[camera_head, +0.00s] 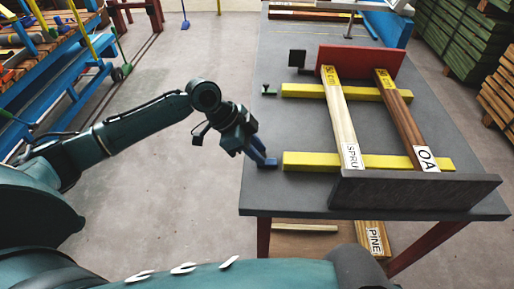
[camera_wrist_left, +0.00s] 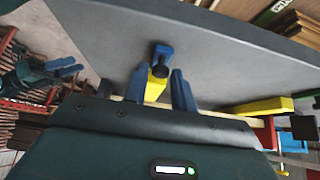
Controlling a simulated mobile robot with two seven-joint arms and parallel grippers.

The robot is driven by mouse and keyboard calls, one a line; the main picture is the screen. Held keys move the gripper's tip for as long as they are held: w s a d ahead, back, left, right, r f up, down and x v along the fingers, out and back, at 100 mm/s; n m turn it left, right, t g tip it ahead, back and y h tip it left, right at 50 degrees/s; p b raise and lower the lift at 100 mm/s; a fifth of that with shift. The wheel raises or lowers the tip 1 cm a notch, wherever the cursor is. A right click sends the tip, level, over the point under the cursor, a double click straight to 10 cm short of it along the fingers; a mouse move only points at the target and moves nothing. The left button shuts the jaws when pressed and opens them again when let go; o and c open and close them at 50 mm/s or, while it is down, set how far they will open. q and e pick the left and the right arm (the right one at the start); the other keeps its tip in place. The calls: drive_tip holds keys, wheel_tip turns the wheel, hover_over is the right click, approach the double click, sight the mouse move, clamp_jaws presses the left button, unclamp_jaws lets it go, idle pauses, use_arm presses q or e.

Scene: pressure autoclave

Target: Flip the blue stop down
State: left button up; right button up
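The blue stop (camera_wrist_left: 161,53) sits at the table's near-left edge, by the end of a yellow bar. In the left wrist view it has a dark round knob and shows just past the gap between my fingertips. In the head view it is largely merged with my left gripper (camera_head: 262,158), so its tilt is hard to tell. My left gripper is also in the left wrist view (camera_wrist_left: 158,80); its two blue fingers are apart with nothing clearly held between them. What looks like my right gripper (camera_wrist_left: 66,69) shows small at the left of the wrist view; its opening is unclear.
The grey table (camera_head: 259,190) carries yellow bars (camera_head: 305,90), a spruce board (camera_head: 343,120), a brown board (camera_head: 402,115), a dark front block (camera_head: 410,193) and a red back block (camera_head: 360,60). A small green stop (camera_head: 269,91) and a black one (camera_head: 297,58) stand farther along the left side.

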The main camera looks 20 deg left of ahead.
use_arm(q)
drive_tip(key=o, duration=0.3)
drive_tip(key=v, duration=1.3)
drive_tip(key=shift+s+a+r, duration=0.1)
